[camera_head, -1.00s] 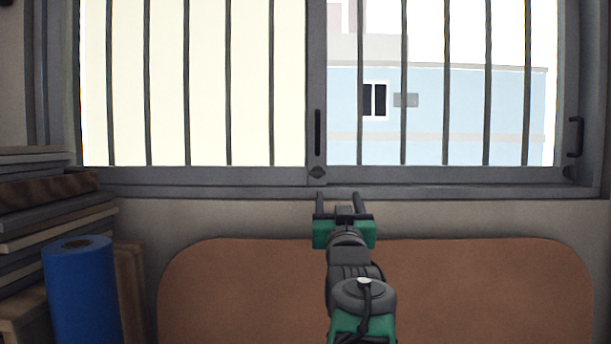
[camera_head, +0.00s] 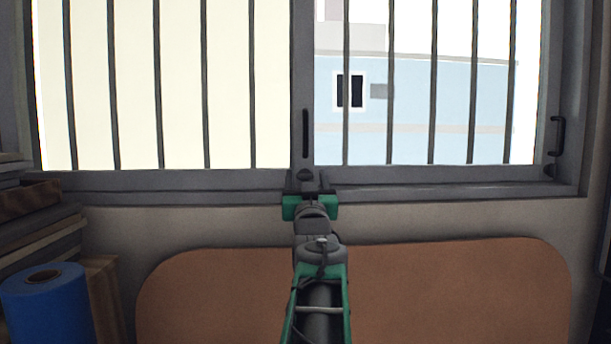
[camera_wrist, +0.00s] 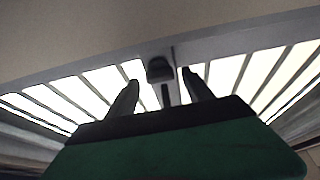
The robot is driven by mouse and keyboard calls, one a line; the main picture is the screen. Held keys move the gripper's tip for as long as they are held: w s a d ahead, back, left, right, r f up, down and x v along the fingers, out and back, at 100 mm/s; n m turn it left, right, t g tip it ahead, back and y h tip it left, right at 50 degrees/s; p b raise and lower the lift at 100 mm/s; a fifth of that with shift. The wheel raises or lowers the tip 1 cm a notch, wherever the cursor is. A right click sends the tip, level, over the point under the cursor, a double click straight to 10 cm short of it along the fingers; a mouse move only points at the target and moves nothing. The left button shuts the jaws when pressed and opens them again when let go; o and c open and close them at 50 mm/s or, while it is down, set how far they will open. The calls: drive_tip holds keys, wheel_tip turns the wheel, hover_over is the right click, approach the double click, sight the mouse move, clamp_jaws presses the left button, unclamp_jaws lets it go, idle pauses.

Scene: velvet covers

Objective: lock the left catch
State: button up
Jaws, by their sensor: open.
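The left catch (camera_head: 305,175) is a small dark piece at the foot of the window's middle upright, just below a dark slot-like handle. In the wrist view the catch (camera_wrist: 159,69) shows as a dark rounded block, seen between and slightly beyond my fingertips. My gripper (camera_head: 307,182), with its green body, is open and right at the catch, hiding its lower part in the head view. In the wrist view both fingers (camera_wrist: 161,80) stand apart with nothing between them. I cannot tell whether they touch the catch.
A second catch (camera_head: 550,171) sits at the window's lower right, below a dark handle (camera_head: 557,136). Vertical bars cross the panes. A brown rounded panel (camera_head: 450,290) stands below the sill. A blue roll (camera_head: 45,305) and stacked boards (camera_head: 40,235) are at the left.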

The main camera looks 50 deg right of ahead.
drive_tip(key=shift+c, duration=0.6)
clamp_jaws()
